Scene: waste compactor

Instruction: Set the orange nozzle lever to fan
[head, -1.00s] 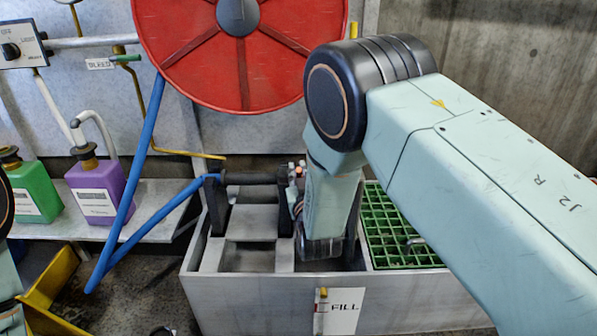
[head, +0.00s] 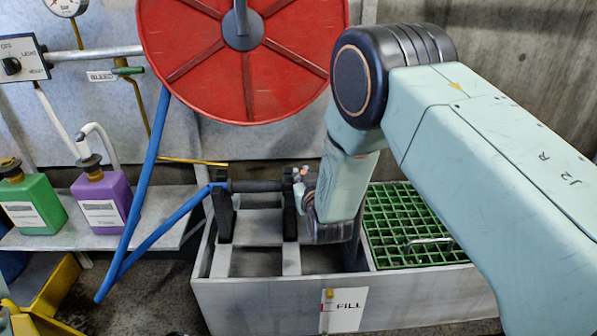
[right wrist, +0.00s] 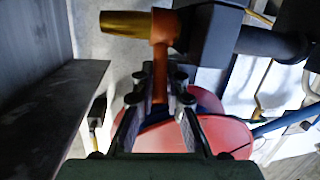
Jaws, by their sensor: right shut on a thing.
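The orange nozzle lever (right wrist: 160,62) points down from the nozzle, beside its brass tip (right wrist: 135,25), in the right wrist view. My right gripper (right wrist: 161,88) is shut on the lever, with a finger on each side. In the head view the right gripper (head: 306,188) is at the right end of the dark wand (head: 258,186), and my wrist hides most of the nozzle. The wand lies across two black brackets (head: 223,212) above the trough. No fan marking can be read. My left gripper is not in view.
A blue hose (head: 165,227) runs to the wand's left end. A red reel (head: 243,85) hangs above. The grey trough (head: 255,295) has a green grate (head: 400,215) on its right. Purple (head: 103,205) and green (head: 35,205) jugs stand on the left shelf.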

